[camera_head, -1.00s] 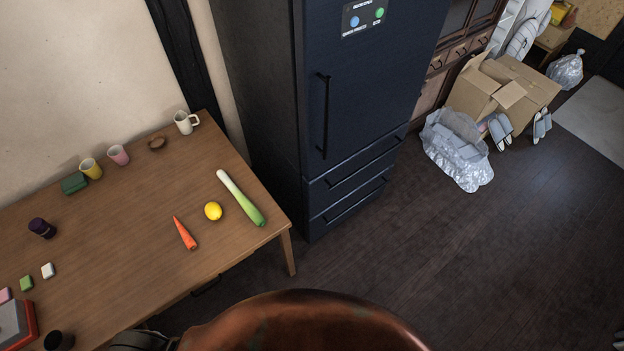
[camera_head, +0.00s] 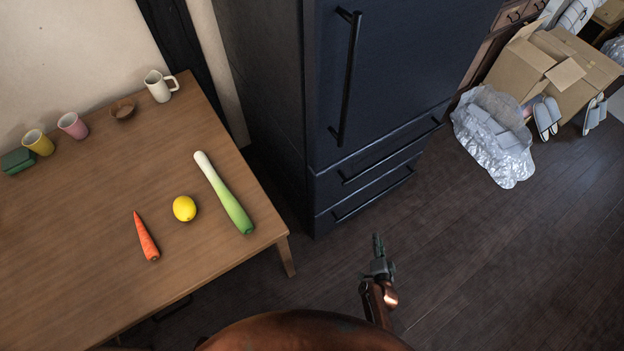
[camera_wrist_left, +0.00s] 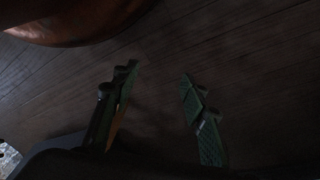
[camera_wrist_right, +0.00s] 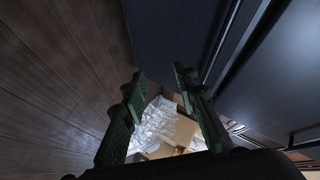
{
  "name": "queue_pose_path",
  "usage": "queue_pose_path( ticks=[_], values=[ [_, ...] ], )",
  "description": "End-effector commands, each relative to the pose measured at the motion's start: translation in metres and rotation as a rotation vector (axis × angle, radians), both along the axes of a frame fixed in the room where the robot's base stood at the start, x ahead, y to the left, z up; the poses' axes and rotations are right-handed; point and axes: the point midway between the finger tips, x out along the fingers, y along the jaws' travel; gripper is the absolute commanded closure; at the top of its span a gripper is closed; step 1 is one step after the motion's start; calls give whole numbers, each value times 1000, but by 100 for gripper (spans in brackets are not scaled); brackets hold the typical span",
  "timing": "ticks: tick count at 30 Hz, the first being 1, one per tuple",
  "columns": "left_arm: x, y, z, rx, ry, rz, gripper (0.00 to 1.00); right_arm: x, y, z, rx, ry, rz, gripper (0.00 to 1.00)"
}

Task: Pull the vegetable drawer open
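The dark blue fridge (camera_head: 400,60) stands at centre with a tall door and two drawers below it. The upper drawer (camera_head: 350,162) and the lower drawer (camera_head: 328,222) both look closed, each with a long black bar handle. I cannot tell from any label which one is the vegetable drawer. My right gripper (camera_head: 378,243) is in front of the fridge, apart from the drawer handles. In the right wrist view its fingers (camera_wrist_right: 159,82) are spread and empty. My left gripper is outside the head view; in the left wrist view its fingers (camera_wrist_left: 158,75) are spread above dark floor, empty.
A wooden table (camera_head: 90,220) stands left of the fridge, with a leek (camera_head: 224,192), lemon (camera_head: 184,208), carrot (camera_head: 146,236) and cups. A clear plastic bag (camera_head: 495,138) and cardboard box (camera_head: 550,70) lie right. The floor (camera_head: 470,250) before the fridge is clear.

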Motion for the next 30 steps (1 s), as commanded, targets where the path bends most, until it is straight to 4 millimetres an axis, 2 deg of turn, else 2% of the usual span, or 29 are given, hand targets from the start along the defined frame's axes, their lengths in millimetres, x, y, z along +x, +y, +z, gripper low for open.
queue_pose_path(
  ticks=[1,3,6,9,13,17,24,30],
  values=[
    [2,-3,-3,-10,5,3,60,25,4,-11,65,-49,-47,73],
    [10,-7,13,-23,0,4,60,57,6,2,155,-125,-113,73],
    [18,-11,34,-38,-4,5,60,90,7,18,259,-212,-185,73],
    [23,-13,50,-46,-11,6,60,111,7,31,333,-271,-231,73],
    [27,-15,61,-54,-19,5,60,125,6,42,381,-310,-260,73],
    [34,-22,56,-68,-47,5,60,139,4,44,389,-318,-265,73],
    [56,-40,29,-119,-155,14,60,174,-1,36,386,-315,-264,73],
    [70,-50,17,-150,-226,28,60,196,-4,34,385,-315,-263,73]
  ],
)
